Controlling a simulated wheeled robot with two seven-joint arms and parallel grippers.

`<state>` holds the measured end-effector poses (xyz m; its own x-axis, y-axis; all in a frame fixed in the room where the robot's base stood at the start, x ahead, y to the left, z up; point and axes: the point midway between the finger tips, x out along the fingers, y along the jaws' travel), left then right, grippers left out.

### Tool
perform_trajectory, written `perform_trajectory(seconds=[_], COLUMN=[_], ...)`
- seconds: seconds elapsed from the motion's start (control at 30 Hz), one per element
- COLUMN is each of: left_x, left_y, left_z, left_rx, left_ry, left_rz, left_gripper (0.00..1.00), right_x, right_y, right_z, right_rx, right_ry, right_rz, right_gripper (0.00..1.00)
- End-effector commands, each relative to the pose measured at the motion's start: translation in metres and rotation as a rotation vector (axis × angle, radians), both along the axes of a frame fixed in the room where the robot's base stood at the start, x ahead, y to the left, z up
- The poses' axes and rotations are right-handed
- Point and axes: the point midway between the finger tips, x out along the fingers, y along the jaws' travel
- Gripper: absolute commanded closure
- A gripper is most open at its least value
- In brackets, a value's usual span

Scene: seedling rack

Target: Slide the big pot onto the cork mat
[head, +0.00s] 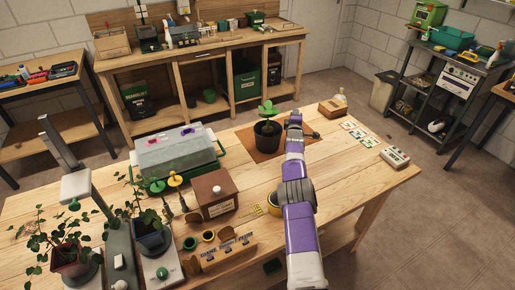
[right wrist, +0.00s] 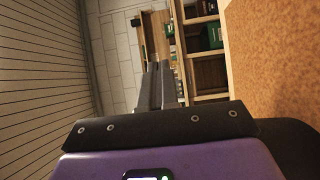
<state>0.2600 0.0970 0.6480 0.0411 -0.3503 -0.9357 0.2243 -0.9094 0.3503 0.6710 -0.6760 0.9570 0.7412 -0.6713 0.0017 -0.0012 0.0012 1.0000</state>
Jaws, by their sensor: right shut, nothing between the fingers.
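The big pot (head: 267,134) is dark and holds a plant with broad green leaves. It stands upright over the brown cork mat (head: 244,136) near the far edge of the table, with mat showing around its base. The mat's grainy surface also fills the right side of the right wrist view (right wrist: 283,80). My right gripper (head: 294,119) is just right of the pot. Its fingers are shut and empty in the right wrist view (right wrist: 160,78). I cannot tell whether it touches the pot, which the wrist view does not show. My left gripper is not in view.
A covered propagator (head: 175,150) stands left of the mat, with a brown box (head: 212,190) in front of it. Right of my arm lie seed cards (head: 358,132), a grey device (head: 395,157) and a small brown box (head: 333,108). The table's right front is clear.

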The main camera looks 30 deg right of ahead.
Motion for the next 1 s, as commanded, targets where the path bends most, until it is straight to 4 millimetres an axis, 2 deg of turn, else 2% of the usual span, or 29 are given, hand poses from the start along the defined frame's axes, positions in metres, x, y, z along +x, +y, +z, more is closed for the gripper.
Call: perform_trajectory(seconds=[0.47, 0.67, 1.0], left_x=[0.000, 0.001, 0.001], left_y=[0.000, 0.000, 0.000], left_z=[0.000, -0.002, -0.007], left_rx=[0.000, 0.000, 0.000], left_ry=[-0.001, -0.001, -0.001], left_rz=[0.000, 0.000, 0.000], left_gripper=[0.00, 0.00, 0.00], right_x=[-0.002, -0.004, -0.007], right_y=[0.052, 0.084, 0.156], right_z=[0.000, 0.000, -0.001], right_rx=[0.003, 0.005, 0.004], right_ry=[0.000, 0.000, -0.001], right_rz=[0.004, 0.004, 0.005], right_gripper=[1.00, 1.00, 1.00])
